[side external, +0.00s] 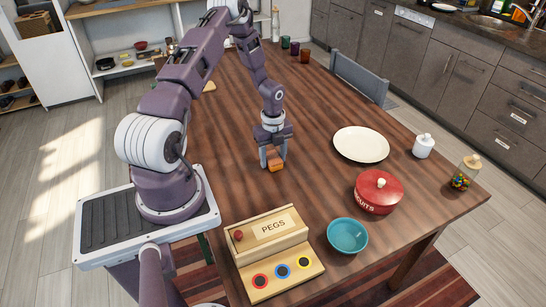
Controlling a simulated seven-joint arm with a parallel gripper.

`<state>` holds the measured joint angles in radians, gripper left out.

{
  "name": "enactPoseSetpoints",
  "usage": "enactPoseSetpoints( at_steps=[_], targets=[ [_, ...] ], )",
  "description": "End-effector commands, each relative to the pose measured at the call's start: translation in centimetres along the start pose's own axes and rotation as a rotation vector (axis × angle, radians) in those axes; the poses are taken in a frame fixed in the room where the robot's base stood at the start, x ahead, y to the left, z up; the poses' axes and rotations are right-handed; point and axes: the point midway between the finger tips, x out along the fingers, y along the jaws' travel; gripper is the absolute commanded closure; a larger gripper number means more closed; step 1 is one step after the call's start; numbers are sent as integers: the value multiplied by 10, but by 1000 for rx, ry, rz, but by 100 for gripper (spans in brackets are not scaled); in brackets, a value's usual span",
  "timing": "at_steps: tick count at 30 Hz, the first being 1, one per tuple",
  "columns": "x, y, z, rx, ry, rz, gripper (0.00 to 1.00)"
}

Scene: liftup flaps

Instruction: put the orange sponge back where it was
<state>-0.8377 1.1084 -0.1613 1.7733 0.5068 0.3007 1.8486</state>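The orange sponge (276,166) is a small orange block near the middle of the wooden table. My gripper (273,159) points down right at it, with one finger on each side and the fingertips at the block's level. The fingers stand about the sponge's width apart. I cannot tell from this view whether they press on it, or whether the sponge rests on the table or is slightly raised.
A wooden PEGS box (272,233) stands at the front, with a teal bowl (347,236) to its right. A red biscuit tin (378,191), white plate (361,144), white jar (423,146) and candy jar (464,175) stand at right. Table around the sponge is clear.

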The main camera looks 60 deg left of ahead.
Motion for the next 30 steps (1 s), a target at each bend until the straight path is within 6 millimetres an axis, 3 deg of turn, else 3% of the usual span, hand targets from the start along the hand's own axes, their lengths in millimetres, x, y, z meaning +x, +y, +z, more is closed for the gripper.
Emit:
enactPoseSetpoints(
  at_steps=[13,24,30],
  targets=[
    [-9,0,0,0,0,-2,38],
    [-97,0,1,-1,-3,-3,38],
    [-124,0,-1,-4,-3,-1,38]
  ],
)
